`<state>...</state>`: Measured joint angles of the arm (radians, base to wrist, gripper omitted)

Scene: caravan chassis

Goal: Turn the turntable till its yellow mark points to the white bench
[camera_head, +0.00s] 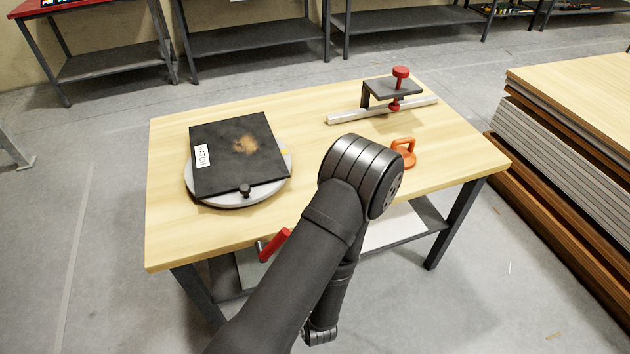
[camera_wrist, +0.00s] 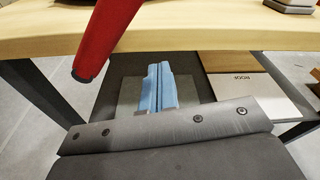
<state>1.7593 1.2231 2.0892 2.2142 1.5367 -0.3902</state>
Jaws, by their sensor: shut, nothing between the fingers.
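The turntable (camera_head: 222,203) is a round light-grey disc on the left of the wooden table. A black square hatch plate (camera_head: 215,150) with a white label covers most of it. A small yellow mark (camera_head: 285,151) shows at the disc's right edge. A dark knob (camera_head: 245,190) stands at its front edge. I cannot make out a white bench in either view. In the wrist view, my gripper (camera_wrist: 159,66) appears as two blue fingers shut together, empty, below the tabletop's front edge. It is away from the turntable; the head view hides it behind my arm.
A red handle (camera_head: 275,244) hangs at the table's front edge, close to my gripper in the wrist view (camera_wrist: 108,35). Stacked panels (camera_head: 575,140) lie right; shelves line the back.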

